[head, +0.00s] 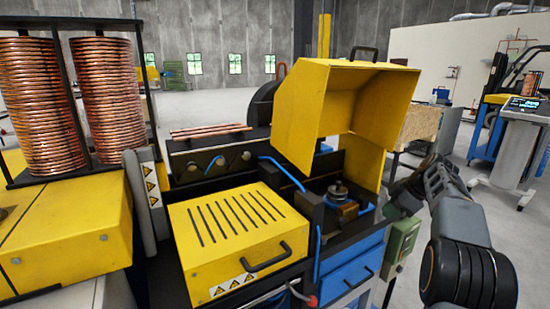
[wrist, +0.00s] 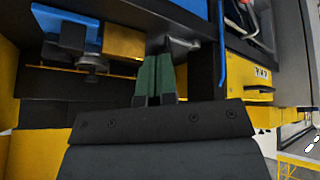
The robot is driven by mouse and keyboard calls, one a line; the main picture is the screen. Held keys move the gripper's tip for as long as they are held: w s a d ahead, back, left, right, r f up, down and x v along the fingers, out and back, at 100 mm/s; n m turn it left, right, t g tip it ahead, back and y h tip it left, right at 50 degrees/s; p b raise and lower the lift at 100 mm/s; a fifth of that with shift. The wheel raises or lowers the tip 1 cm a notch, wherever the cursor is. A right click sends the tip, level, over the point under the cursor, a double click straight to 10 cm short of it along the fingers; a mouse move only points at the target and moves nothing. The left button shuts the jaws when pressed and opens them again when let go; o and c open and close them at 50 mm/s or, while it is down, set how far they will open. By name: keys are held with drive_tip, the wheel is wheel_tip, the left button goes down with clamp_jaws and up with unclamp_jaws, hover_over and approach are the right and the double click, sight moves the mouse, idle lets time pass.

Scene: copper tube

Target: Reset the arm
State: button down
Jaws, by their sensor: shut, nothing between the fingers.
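My arm (head: 462,220) rises at the right of the head view, bent, with its end beside the yellow machine. My gripper (wrist: 157,62) shows in the wrist view with its two green fingers together and nothing between them. In the head view the gripper end is dark and partly hidden near the open yellow hood (head: 345,100). The machine's work area, with a round metal part (head: 338,190) on a copper-coloured block, lies under the hood, left of my arm. In the wrist view a brass-coloured block (wrist: 124,42) and a blue part (wrist: 65,27) are close beyond the fingers.
A yellow slotted cover (head: 230,235) with a black handle fills the machine's front. A green control box (head: 402,243) is close to my arm. Copper coils (head: 40,105) stand at the left. A grey console (head: 520,150) stands at the far right. Open floor lies behind.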

drive_tip(key=s+a+m+h+p, duration=0.2)
drive_tip(key=s+a+m+p, duration=0.2)
drive_tip(key=s, duration=0.9)
drive_tip(key=s+a+f+m+h+p, duration=0.1)
drive_tip(key=s+a+m+h+p, duration=0.2)
drive_tip(key=s+a+m, duration=0.7)
drive_tip(key=s+a, duration=0.4)
drive_tip(key=a, duration=0.1)
drive_tip(key=shift+s+p, duration=0.2)
drive_tip(key=shift+p, duration=0.2)
drive_tip(key=shift+a+f, duration=0.1)
